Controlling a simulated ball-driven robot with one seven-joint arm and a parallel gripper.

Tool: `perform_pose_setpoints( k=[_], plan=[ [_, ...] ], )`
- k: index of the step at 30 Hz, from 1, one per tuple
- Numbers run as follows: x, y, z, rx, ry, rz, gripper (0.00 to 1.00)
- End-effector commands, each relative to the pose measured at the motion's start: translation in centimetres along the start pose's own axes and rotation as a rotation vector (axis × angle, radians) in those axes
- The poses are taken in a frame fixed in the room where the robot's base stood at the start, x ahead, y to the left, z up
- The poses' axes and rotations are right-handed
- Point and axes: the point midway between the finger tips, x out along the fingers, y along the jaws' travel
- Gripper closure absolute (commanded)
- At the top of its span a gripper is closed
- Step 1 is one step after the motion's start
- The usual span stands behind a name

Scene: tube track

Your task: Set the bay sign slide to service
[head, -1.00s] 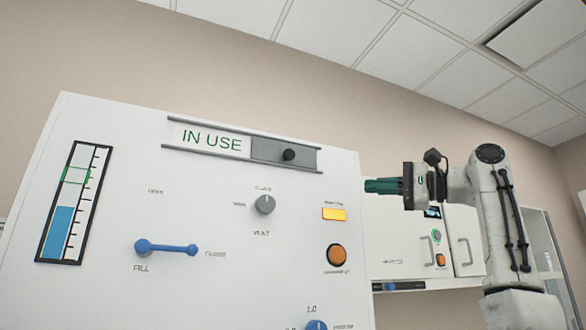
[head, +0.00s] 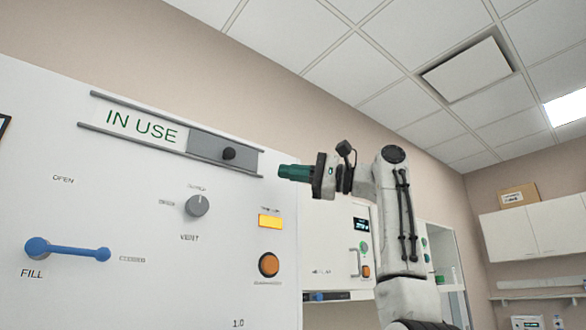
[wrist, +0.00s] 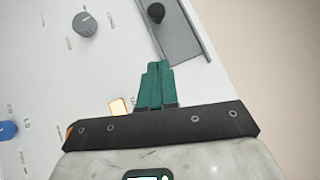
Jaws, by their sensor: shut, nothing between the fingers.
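The bay sign slide (head: 205,146) is a grey plate with a black round knob (head: 228,154). It sits at the right end of a rail on the white panel, and the green words IN USE (head: 142,126) show to its left. The knob also shows at the top of the wrist view (wrist: 156,12). My gripper (head: 282,171) has green fingers, shut and empty. It is just right of the rail's right end in the head view, apart from the knob. In the wrist view the fingers (wrist: 158,68) point up toward the rail.
The panel also carries a grey dial (head: 197,205), a lit yellow button (head: 270,221), an orange button (head: 268,265) and a blue lever (head: 68,249). White cabinets (head: 540,225) stand at the far right. The air right of the panel's edge holds my arm.

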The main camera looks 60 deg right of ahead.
Motion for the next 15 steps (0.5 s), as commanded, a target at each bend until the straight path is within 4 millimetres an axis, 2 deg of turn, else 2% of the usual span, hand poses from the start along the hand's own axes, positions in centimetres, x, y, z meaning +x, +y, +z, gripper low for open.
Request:
perform_pose_setpoints(
  k=[1,9,15],
  plan=[
    [1.2,-0.3,0.1,0.002,-0.001,0.003,1.0],
    [6.5,-0.3,0.1,0.002,-0.001,0.003,1.0],
    [8.3,-0.1,1.9,-0.001,-0.001,0.0,1.0]
  ],
)
